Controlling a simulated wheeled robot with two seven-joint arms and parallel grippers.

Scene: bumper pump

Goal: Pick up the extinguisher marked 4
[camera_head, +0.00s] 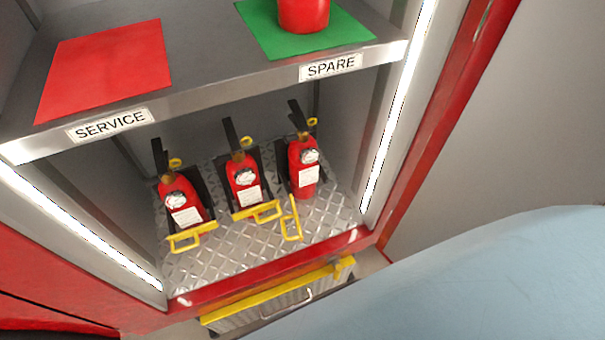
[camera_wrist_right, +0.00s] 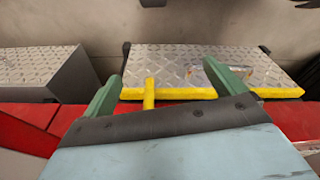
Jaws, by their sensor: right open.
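Three red extinguishers stand in a row on the lower shelf in the head view: a left one (camera_head: 182,197), a middle one (camera_head: 244,180) and a right one (camera_head: 303,166). Each has a black handle, a gauge, a yellow ring and a white label against a dark bracket. The labels are too small to read, so I cannot tell which is marked 4. Yellow bars lie across the front of the left and middle ones; the right one's yellow bar (camera_head: 291,220) is angled outward. My right gripper (camera_wrist_right: 161,70) is open and empty. My left gripper is not in view.
The upper shelf has a red mat (camera_head: 105,68) above the SERVICE label and a green mat (camera_head: 345,32) bearing a red cylindrical object (camera_head: 303,14). A yellow-edged step (camera_head: 275,295) sits below the cabinet; a yellow-edged tread-plate step (camera_wrist_right: 195,70) lies beyond my right fingers.

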